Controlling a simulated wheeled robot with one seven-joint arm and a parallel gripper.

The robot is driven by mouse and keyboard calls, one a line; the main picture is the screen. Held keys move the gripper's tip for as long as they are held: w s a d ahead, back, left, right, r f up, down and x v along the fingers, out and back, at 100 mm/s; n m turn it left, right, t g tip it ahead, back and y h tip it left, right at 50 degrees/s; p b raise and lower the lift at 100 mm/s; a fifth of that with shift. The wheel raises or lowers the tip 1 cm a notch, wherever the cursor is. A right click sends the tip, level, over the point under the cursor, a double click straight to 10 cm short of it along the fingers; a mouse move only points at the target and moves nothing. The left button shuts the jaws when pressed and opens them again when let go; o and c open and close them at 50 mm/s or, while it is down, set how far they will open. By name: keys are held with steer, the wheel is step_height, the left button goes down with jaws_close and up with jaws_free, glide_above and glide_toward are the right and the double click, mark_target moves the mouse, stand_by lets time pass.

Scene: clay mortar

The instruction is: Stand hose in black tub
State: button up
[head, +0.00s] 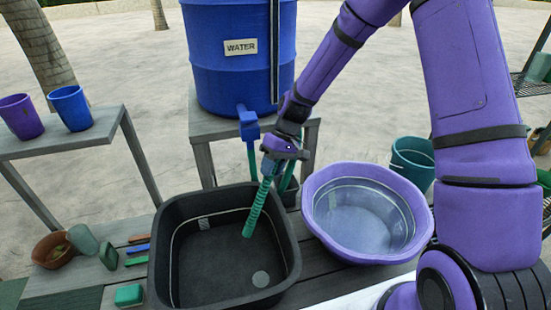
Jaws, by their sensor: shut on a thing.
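The green ribbed hose (256,210) slants down and to the left from my gripper (272,162). Its lower end shows against the inside of the black tub (158,240); I cannot tell whether it touches the tub floor. My gripper is above the tub's back right rim and shut on the upper part of the hose. The fingertips are partly hidden by the wrist and hose. The tub stands on the grey slatted bench and has a pale line around its inner wall and a round pale spot on its floor.
A blue water barrel (225,75) with a blue tap (248,122) stands behind the tub. A purple basin (320,235) with a clear bowl inside stands close on the right. Small tools and green blocks (129,294) lie left of the tub.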

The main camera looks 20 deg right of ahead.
mark_target(264, 189)
steer(key=shift+x, duration=3.35)
steer(key=o, duration=1.7)
steer(key=shift+s+a+r+v, duration=0.1)
steer(key=shift+a+v, duration=0.05)
steer(key=shift+v, duration=1.65)
steer(key=shift+s+a+r+v, duration=0.1)
steer(key=shift+v, duration=1.7)
steer(key=shift+s+a+r+v, duration=0.1)
steer(key=shift+a+v, duration=0.05)
steer(key=shift+v, duration=1.65)
steer(key=shift+f, duration=0.1)
